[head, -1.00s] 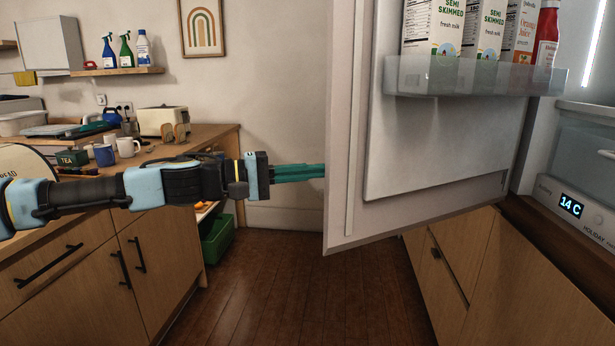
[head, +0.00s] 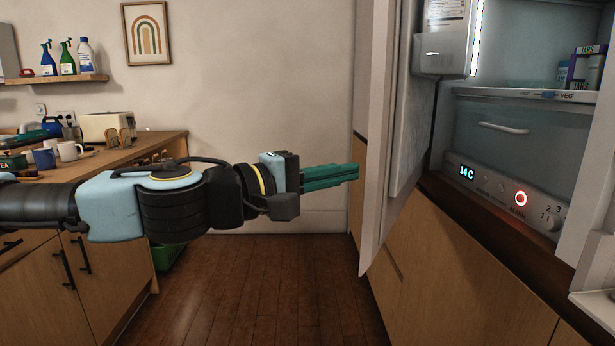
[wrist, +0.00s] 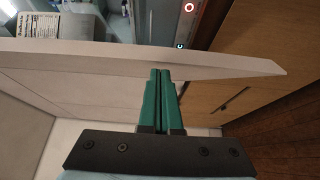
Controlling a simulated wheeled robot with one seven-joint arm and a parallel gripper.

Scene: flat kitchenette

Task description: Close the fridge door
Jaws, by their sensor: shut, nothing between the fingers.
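The fridge door (head: 378,130) stands open, seen nearly edge-on in the head view, with its inner side facing the fridge at right. The fridge interior (head: 520,120) is lit, with a drawer, a shelf and a control panel (head: 510,192). My gripper (head: 358,173) is shut and empty, its green fingers pointing right at the door's outer side. In the wrist view, the fingertips (wrist: 160,72) are at the door panel (wrist: 100,62), close to or touching it; I cannot tell which.
Wooden cabinets (head: 450,275) stand below the fridge. A counter (head: 130,155) with mugs and a toaster is at left, under a shelf (head: 60,79) with spray bottles. The wooden floor (head: 270,290) between them is clear.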

